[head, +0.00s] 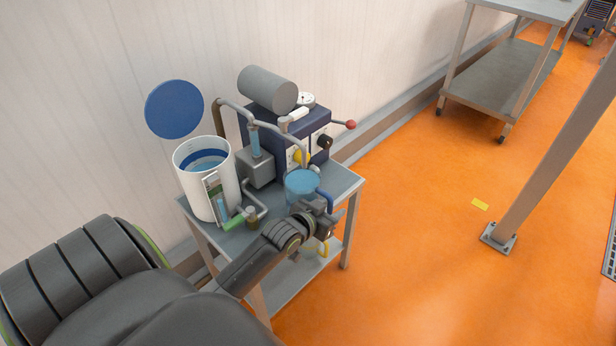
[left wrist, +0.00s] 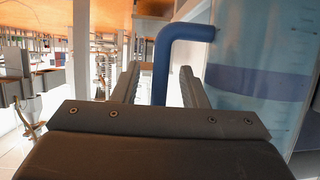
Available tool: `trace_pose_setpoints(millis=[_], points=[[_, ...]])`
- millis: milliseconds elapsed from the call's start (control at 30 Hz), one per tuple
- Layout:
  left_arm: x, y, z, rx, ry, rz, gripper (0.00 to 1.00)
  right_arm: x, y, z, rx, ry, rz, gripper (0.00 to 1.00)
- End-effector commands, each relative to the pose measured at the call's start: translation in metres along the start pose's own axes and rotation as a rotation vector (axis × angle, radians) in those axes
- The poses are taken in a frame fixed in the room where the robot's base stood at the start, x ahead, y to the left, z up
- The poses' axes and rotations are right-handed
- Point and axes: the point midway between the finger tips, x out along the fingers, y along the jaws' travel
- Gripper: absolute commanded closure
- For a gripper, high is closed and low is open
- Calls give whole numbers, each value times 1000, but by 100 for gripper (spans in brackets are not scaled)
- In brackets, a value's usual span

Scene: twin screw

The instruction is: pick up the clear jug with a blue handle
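The clear jug (head: 301,184) stands on the small grey cart, with bluish content showing through its wall. Its blue handle (head: 327,201) is on its right side. My left gripper (head: 322,211) is close to the jug on the handle side. In the left wrist view the gripper (left wrist: 160,78) is open, and the blue handle (left wrist: 161,65) shows between its two fingers with gaps on both sides. How deep the handle sits between the fingers is hard to tell. The jug wall (left wrist: 262,75) fills the right of that view. My right gripper is not in view.
A wall is behind.

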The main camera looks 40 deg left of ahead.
Motion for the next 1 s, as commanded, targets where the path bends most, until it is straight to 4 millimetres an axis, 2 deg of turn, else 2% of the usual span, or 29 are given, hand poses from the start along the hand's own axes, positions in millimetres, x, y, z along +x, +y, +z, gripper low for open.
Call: trace_pose_setpoints(millis=[133,167,400,467,1000], points=[[0,0,0,0,0,0,61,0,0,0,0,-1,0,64],[0,0,0,0,0,0,63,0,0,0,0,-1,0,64],[-1,0,0,0,-1,0,95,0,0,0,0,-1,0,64],[-1,0,0,0,-1,0,100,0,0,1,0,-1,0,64],[-1,0,0,-1,-1,0,100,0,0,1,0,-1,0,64]])
